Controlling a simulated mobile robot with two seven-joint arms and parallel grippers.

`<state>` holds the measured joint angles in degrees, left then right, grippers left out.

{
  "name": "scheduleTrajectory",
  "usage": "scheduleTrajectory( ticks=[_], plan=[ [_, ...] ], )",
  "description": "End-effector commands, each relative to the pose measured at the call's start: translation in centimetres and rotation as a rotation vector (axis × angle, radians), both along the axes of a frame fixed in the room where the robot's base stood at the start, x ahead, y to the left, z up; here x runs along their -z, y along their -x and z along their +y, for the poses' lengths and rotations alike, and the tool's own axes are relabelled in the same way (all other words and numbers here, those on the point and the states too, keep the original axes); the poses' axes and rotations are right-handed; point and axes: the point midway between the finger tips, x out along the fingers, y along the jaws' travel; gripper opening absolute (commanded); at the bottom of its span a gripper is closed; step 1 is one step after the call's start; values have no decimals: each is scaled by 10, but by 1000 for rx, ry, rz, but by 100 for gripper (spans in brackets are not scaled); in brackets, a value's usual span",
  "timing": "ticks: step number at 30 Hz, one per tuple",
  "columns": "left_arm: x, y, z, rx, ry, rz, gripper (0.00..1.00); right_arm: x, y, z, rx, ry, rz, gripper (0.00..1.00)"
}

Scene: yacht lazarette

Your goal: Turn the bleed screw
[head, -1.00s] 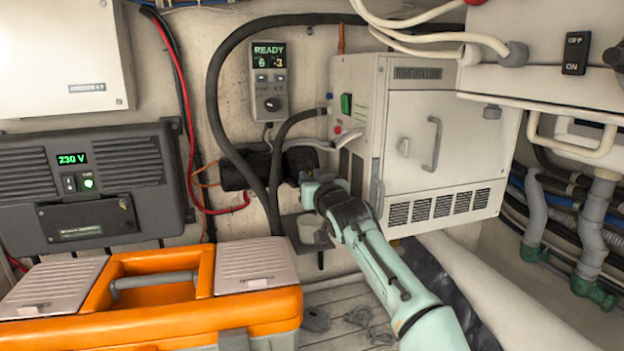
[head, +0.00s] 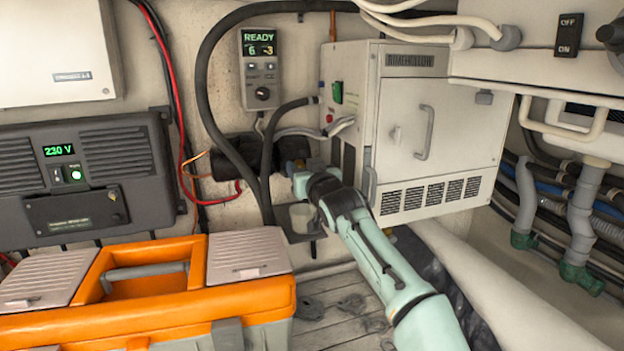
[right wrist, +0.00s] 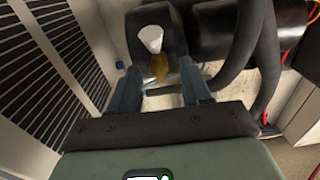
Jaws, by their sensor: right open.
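A small brass-coloured piece (right wrist: 158,66), which looks like the bleed screw, shows in the right wrist view below a pale cone-shaped part on a dark fitting (right wrist: 128,28). My right gripper (right wrist: 160,84) is open, with one blue-grey finger on each side of the brass piece. I cannot tell whether the fingers touch it. In the head view my right gripper (head: 293,168) is at the dark cylinder (head: 232,158), left of the white cabinet, and its arm and hand hide the screw. My left gripper is not in view.
Black hoses (head: 203,100) run close beside the gripper. The white cabinet (head: 440,130) stands right of it, and a pale cup (head: 301,217) sits on a bracket below. An orange toolbox (head: 140,315) fills the lower left. A control panel (head: 261,75) reads READY.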

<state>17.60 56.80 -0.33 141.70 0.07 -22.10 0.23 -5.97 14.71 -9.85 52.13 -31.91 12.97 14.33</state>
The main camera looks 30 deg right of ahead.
Motion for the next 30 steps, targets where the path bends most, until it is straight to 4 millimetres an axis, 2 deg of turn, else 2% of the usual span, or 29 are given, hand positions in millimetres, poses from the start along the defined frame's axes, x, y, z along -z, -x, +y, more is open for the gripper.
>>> scheduleTrajectory(
  ticks=[9, 15, 22, 30],
  plan=[
    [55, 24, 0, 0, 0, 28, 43, 7, 55, 14, -4, -1, -2, 48],
    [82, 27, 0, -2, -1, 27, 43, 6, 92, 22, -3, -2, -1, 48],
    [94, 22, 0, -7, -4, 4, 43, 3, 119, 28, -1, -1, 0, 48],
    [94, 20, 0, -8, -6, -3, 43, 1, 125, 30, 0, 0, 1, 48]
  ],
)
